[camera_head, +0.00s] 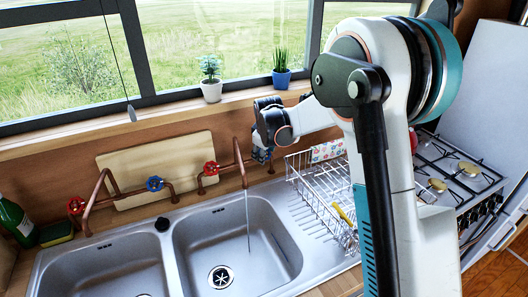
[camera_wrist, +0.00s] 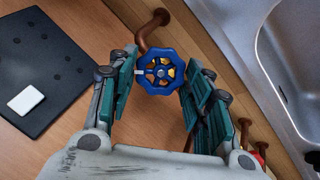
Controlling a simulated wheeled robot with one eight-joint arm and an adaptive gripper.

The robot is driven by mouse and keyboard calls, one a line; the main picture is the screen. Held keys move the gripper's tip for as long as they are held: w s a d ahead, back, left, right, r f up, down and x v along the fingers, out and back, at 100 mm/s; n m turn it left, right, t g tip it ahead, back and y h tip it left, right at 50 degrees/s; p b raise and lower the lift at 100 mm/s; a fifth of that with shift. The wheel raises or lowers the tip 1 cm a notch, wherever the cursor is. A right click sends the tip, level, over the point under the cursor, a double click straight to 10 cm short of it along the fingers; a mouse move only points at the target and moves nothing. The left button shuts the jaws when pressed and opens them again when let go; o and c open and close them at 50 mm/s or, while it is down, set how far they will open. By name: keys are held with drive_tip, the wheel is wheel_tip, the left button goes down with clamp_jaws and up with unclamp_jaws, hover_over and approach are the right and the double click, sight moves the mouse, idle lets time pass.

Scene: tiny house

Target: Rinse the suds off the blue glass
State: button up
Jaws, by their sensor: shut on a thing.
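My gripper (camera_head: 264,146) is at the back of the counter, right of the right-hand tap (camera_head: 240,160). In the wrist view my gripper (camera_wrist: 161,84) has its fingers on both sides of a blue valve wheel (camera_wrist: 160,72) and is shut on it. A little blue of this wheel shows under my gripper in the head view. A thin stream of water (camera_head: 248,225) falls from the tap into the right sink basin (camera_head: 275,250). I see no blue glass or suds in either view.
A wire dish rack (camera_head: 310,180) stands right of the sink, beside the stove (camera_head: 455,170). Another blue valve (camera_head: 155,183) and red valves (camera_head: 211,168) sit along the copper pipes. A green bottle (camera_head: 14,218) and a sponge (camera_head: 56,234) are at the left. Both basins look empty.

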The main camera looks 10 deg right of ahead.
idle(0.3)
drive_tip(key=o, duration=1.1)
drive_tip(key=shift+c, duration=0.2)
drive_tip(key=v, duration=1.2)
drive_tip(key=shift+s, duration=0.1)
